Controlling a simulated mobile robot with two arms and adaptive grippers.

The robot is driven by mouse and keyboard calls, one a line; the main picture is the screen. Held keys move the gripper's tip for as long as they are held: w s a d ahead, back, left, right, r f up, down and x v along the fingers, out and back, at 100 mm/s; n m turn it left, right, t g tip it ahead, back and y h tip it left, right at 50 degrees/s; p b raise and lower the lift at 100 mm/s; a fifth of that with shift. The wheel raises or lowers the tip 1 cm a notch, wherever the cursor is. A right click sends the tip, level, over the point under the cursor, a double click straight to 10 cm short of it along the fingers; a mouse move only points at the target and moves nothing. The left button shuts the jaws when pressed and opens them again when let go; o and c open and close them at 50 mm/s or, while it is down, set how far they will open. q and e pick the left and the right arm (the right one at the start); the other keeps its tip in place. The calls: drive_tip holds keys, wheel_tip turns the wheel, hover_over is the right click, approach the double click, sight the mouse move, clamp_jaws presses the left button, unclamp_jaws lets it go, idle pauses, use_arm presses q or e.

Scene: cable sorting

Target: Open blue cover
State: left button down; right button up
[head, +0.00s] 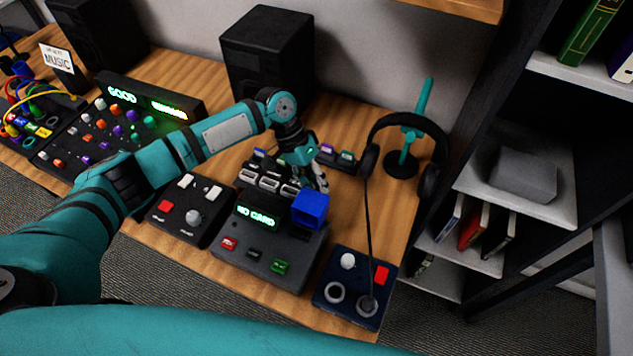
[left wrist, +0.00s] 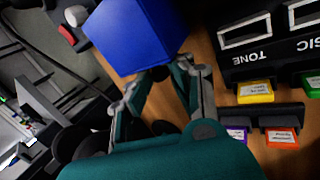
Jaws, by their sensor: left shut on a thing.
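The blue cover (head: 310,208) is a box-like block at the back right of the dark console (head: 262,258), whose green display reads "NO CARD". It also fills the top middle of the left wrist view (left wrist: 138,32). My left gripper (head: 320,183) reaches down just behind the cover. In the left wrist view, the gripper (left wrist: 160,76) has its fingers at the cover's lower edge and is shut on it. The cover hides what lies beneath it, and I cannot tell how far it is tilted. My right gripper is not in view.
A slotted holder (head: 268,180) and coloured cartridges (left wrist: 255,92) stand close behind the console. A switch box (head: 190,212) is left and a joystick box (head: 353,288) right. Headphones (head: 440,165) hang on a teal stand (head: 402,163). A black speaker (head: 268,58) stands behind.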

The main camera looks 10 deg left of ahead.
use_arm(q)
drive_tip(key=t+p, duration=0.1)
drive_tip(key=p, duration=0.1)
drive_tip(key=s+r+t+p, duration=0.1)
drive_tip(key=p, duration=0.1)
drive_tip(key=shift+a+r+m+p, duration=0.1)
drive_tip(key=shift+r+m+p, duration=0.2)
drive_tip(key=shift+p, duration=0.05)
drive_tip(key=c, duration=1.2)
unclamp_jaws()
drive_tip(key=shift+s, duration=0.1)
drive_tip(key=v, duration=1.2)
drive_tip(key=shift+a+f, duration=0.1)
drive_tip(key=shift+a, duration=0.15)
